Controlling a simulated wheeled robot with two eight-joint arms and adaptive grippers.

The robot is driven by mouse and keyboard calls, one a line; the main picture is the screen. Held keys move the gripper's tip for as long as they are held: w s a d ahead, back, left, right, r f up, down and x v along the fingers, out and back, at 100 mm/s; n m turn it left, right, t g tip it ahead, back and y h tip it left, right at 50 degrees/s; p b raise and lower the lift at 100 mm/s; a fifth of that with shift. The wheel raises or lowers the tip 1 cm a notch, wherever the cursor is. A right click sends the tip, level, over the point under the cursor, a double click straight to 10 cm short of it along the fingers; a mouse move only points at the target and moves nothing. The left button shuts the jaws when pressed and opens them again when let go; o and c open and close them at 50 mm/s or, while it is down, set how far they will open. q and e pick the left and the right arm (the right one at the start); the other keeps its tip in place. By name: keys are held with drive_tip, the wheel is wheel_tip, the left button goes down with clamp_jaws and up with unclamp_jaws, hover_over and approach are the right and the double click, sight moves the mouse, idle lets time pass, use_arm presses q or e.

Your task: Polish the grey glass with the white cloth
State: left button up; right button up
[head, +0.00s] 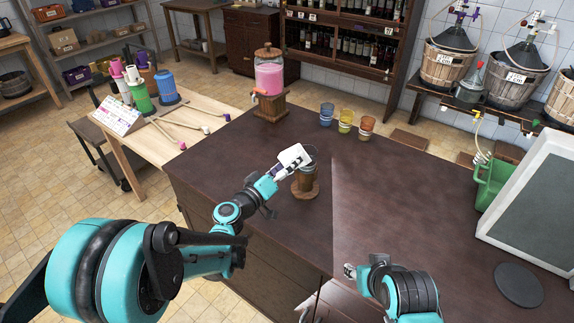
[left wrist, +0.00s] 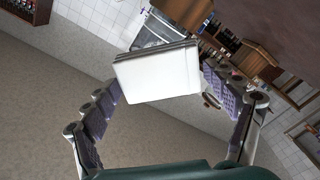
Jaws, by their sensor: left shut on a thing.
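The white cloth (head: 294,156) is a folded pad held in my left gripper (head: 282,168). In the left wrist view the cloth (left wrist: 158,76) sits between the two purple-padded fingers. The grey glass (head: 307,179) stands upright on a round wooden stand (head: 305,193) on the dark counter. The cloth is at the glass's rim and hides part of its top; I cannot tell whether they touch. My right gripper (head: 350,270) is low over the counter's front edge, away from the glass; its jaws are too small to read.
Blue, yellow and orange glasses (head: 345,121) stand farther back on the dark counter (head: 400,205). A pink jar dispenser (head: 269,78) is at the back left. The counter's middle right is clear.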

sight(301, 166)
use_arm(q)
drive_tip(key=shift+w+d, duration=0.3)
drive_tip(key=shift+w, duration=0.1)
drive_tip(key=shift+s+d, duration=0.1)
use_arm(e)
drive_tip(key=shift+f, duration=0.1)
use_arm(q)
drive_tip(key=shift+s+d, duration=0.5)
drive_tip(key=shift+d, duration=0.2)
drive_tip(key=shift+s+d, duration=0.5)
drive_tip(key=shift+d, duration=0.15)
use_arm(e)
drive_tip(key=shift+f, duration=0.15)
use_arm(q)
drive_tip(key=shift+b, duration=0.35)
use_arm(e)
drive_tip(key=shift+f, duration=0.3)
use_arm(q)
drive_tip(key=shift+b, duration=0.3)
use_arm(e)
drive_tip(key=shift+f, duration=0.1)
use_arm(q)
drive_tip(key=shift+s, duration=0.1)
use_arm(e)
drive_tip(key=shift+f, duration=0.1)
use_arm(q)
drive_tip(key=shift+a, duration=0.15)
